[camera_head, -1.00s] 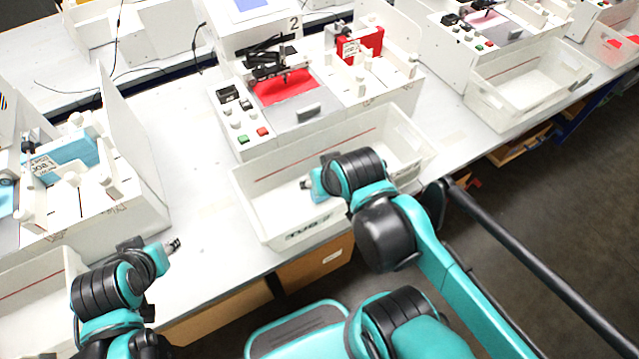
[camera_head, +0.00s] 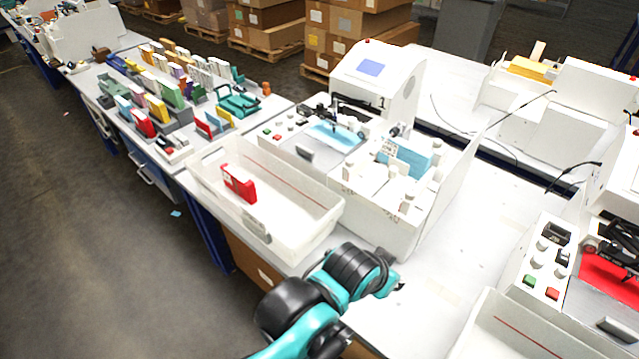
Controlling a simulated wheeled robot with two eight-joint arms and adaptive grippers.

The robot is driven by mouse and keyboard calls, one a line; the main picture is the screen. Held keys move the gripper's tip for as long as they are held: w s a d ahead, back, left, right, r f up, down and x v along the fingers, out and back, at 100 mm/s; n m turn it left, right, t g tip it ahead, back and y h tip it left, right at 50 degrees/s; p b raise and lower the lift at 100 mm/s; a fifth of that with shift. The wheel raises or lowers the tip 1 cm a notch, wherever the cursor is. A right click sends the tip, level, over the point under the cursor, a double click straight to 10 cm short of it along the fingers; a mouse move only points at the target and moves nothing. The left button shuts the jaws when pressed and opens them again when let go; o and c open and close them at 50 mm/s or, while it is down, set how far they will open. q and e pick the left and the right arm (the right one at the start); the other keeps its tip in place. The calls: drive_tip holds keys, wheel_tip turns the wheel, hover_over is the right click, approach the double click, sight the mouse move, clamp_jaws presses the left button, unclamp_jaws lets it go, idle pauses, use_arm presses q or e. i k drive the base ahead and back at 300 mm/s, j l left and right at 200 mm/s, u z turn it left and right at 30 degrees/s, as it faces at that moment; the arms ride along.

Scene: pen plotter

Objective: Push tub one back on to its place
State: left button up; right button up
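A long white tub (camera_head: 305,238) with a label on its front wall lies in front of the plotter (camera_head: 375,75) marked 1. I take it for tub one. Its front wall is at or over the table's front edge; I cannot tell by how much. A red block-like item (camera_head: 240,184) is inside it. My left gripper (camera_head: 398,287) is to the right of the tub's near right end, apart from it, above the table's front edge. Its fingers are too small and dark to tell open from shut. My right gripper is out of view.
A second white tub (camera_head: 500,335) lies at the lower right before another plotter with a red sheet (camera_head: 612,280). Bare white table (camera_head: 465,245) lies between the stations. A table with several coloured holders (camera_head: 160,105) stands at the upper left. Cartons stand behind.

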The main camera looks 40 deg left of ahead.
sight(298, 213)
drive_tip(key=u, duration=2.1)
drive_tip(key=i+j+u, duration=0.15)
drive_tip(key=i+j, duration=0.15)
drive_tip(key=j, duration=0.15)
drive_tip(key=i+j+u, duration=0.15)
drive_tip(key=i+j, duration=0.15)
drive_tip(key=j, duration=0.15)
